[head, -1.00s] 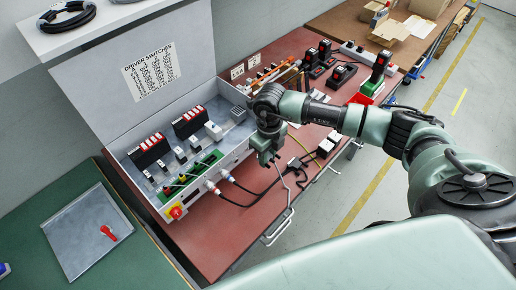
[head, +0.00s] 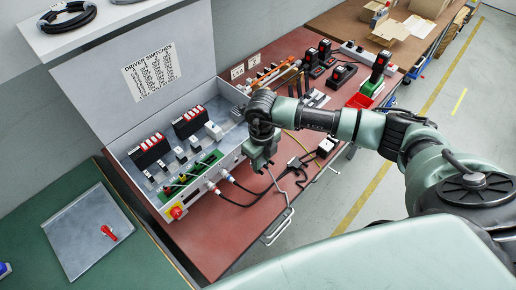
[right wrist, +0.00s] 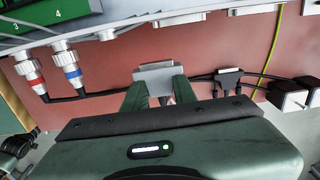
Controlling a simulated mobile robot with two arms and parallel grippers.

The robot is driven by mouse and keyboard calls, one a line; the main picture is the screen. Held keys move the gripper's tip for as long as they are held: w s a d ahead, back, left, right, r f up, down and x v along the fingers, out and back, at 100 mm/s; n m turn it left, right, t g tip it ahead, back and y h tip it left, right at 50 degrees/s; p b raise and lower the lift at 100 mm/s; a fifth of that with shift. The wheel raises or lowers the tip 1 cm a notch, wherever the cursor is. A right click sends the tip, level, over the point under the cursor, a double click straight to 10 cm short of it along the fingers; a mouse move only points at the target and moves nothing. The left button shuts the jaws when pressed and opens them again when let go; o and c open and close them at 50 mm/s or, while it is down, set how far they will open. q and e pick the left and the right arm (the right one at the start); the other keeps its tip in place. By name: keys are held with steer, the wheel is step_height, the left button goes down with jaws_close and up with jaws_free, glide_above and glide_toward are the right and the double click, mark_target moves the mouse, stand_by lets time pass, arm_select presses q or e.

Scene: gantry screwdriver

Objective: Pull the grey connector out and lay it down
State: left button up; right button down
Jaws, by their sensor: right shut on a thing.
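The grey connector (right wrist: 158,73) is a flat grey block between the fingertips of my right gripper (right wrist: 160,88) in the right wrist view. The gripper is shut on it. Red tabletop shows between the connector and the panel, so it is apart from the grey socket (right wrist: 178,17) above it. In the head view my right gripper (head: 258,162) points down beside the front of the open control box (head: 232,158) and hides the connector. My left gripper is not in view.
Plugs with a red ring (right wrist: 33,75) and a blue ring (right wrist: 70,68) stay in the panel at the left, trailing black cables. A black connector (right wrist: 230,82) lies on the red table (head: 205,240) to the right. Free tabletop shows in front of the box.

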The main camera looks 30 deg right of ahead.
steer(key=shift+s+d+p, duration=0.3)
steer(key=shift+s, duration=0.5)
steer(key=shift+s+d+p, duration=0.25)
steer(key=shift+s, duration=0.6)
steer(key=shift+s+d+p, duration=0.3)
steer(key=shift+s, duration=0.5)
steer(key=shift+f, duration=0.1)
